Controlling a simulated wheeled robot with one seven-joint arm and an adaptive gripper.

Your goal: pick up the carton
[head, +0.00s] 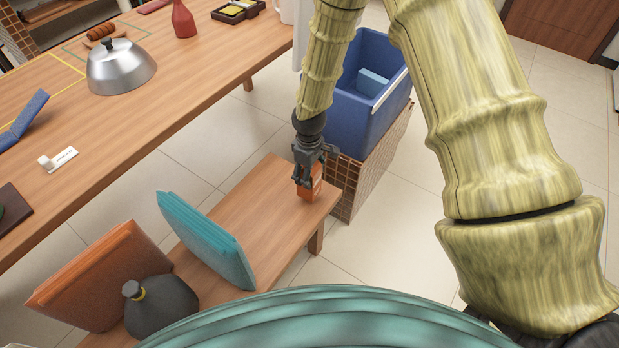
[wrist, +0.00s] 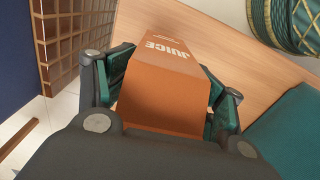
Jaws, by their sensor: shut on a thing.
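The carton (head: 316,184) is a small orange box near the right end of the low wooden bench. In the wrist view the carton (wrist: 167,87) shows the word JUICE on its upper face. My gripper (head: 308,180) comes down from above and is shut on the carton, with one finger on each side. The carton's lower part is hidden by my gripper in the wrist view. I cannot tell whether the carton still touches the bench.
The bench (head: 248,198) also bears a teal folded item (head: 207,240), an orange cushion-like item (head: 100,275) and a dark jug (head: 160,308). A blue bin (head: 345,108) on a tiled block stands just behind my gripper. A long table (head: 190,85) with a metal dome (head: 120,68) runs at left.

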